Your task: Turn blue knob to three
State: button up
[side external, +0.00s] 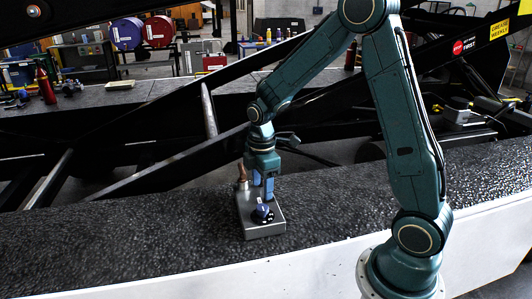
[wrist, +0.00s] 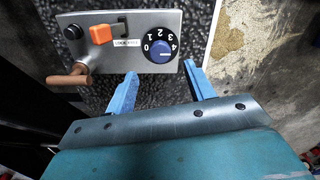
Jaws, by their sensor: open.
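The blue knob (wrist: 161,57) sits on a black round dial marked 0 to 4 on a grey metal box (wrist: 185,20). I cannot tell clearly which number it points to. In the side view the knob (side external: 262,211) is on top of the box (side external: 264,229), at its near end. My gripper (wrist: 160,76) is open and empty, its two blue fingers spread near the box's edge below the dial in the wrist view. In the side view my gripper (side external: 263,190) hangs pointing down over the box, just behind the knob.
The box also carries an orange block (wrist: 102,34), a black button (wrist: 73,32), a black bracket (wrist: 124,24) and a copper-coloured handle (wrist: 70,79). It rests on a dark textured belt (side external: 140,235). Black frame beams stand behind; the belt to the left is clear.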

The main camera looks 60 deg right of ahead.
aim_at(262, 207)
jog(key=shift+f, duration=3.4)
jog(key=c, duration=1)
